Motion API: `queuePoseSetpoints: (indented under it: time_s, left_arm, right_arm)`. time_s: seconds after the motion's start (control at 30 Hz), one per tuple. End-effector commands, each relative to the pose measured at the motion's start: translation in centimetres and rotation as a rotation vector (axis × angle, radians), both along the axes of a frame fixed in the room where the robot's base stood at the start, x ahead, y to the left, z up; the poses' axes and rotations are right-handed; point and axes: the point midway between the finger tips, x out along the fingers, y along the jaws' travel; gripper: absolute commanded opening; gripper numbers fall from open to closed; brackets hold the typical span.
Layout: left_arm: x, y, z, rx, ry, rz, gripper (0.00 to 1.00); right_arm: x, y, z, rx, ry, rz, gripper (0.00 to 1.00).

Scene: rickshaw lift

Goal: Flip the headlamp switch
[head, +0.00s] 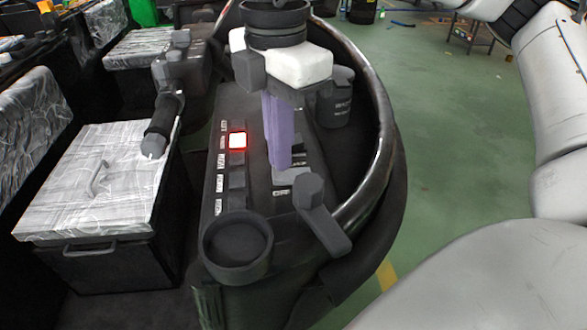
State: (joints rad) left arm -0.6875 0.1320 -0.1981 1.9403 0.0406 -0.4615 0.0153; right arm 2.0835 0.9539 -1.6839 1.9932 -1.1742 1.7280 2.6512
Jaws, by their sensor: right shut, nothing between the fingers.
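A dark switch panel (255,185) stands in the middle of the head view. Its left side has a column of small rocker switches with white labels too small to read surely. One switch (237,140) near the top glows red and white; the switches below it (237,180) are dark. I cannot tell which one is the headlamp switch. My right gripper (279,165) comes down from above, its long purple fingers shut and empty. The fingertips are to the right of the lit switch, over the panel; contact is unclear. My left gripper is not in view.
A round dark cup (238,248) and a grey lever (322,218) stand at the panel's near end. A dark curved rim (388,150) bounds it on the right. A plastic-wrapped box (90,190) and a dark grip (163,118) are left. Green floor (450,130) lies right.

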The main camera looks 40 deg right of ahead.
Motion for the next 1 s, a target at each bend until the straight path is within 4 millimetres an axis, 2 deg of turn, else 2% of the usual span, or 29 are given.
queuePoseSetpoints:
  time_s: [1.0]
  left_arm:
    - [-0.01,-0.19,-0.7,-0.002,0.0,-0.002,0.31]
  right_arm:
    - [0.0,0.0,-0.76,0.0,0.0,0.0,0.0]
